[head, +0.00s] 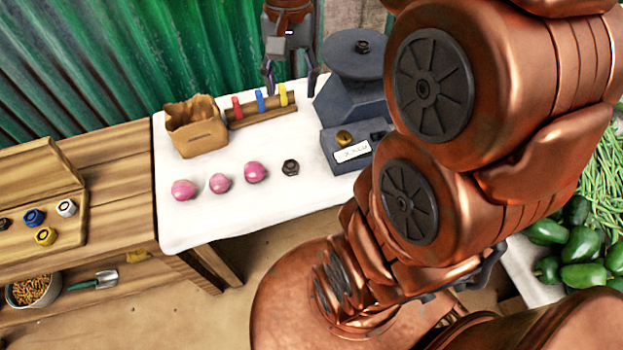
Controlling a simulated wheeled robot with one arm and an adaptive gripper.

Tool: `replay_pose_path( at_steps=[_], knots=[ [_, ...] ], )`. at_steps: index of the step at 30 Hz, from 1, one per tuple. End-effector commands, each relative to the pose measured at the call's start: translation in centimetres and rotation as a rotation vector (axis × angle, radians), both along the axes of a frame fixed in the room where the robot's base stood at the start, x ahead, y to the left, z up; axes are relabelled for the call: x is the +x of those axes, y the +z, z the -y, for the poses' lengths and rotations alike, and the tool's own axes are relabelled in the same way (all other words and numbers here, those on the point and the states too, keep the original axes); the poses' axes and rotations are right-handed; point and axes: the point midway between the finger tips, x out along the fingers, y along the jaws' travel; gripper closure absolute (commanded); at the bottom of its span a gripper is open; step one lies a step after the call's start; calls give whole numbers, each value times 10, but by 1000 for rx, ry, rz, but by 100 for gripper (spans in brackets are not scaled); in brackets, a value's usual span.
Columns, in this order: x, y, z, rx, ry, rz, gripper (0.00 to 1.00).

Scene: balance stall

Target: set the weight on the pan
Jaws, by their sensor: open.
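A dark grey scale (350,102) with a round flat pan (340,63) stands at the back right of the white table. A small dark weight (362,46) sits on the pan. A second dark, hex-shaped weight (290,168) lies on the white tabletop, right of the pink balls. My gripper (291,88) hangs with its fingers down at the back of the table, left of the pan and apart from both weights. It is open, with nothing seen between its fingers. My arm hides part of the scale's right side.
A brown paper bag (196,126) and a wooden rack (262,122) with coloured pegs stand left of my gripper. A wooden bench (108,165) adjoins at left. Green peppers (580,240) are at right.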

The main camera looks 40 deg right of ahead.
Motion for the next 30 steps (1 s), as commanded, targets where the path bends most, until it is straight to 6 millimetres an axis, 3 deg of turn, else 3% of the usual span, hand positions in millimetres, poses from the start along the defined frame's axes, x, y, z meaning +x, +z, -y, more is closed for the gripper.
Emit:
replay_pose_path(
  at_steps=[6,15,21,30],
  knots=[
    [-60,-34,-45,-3,299,-7,42],
    [-137,-81,-71,-1,624,-26,42],
    [-155,-95,-74,3,704,-28,42],
    [-156,-95,-74,3,709,-28,42]
  ],
)
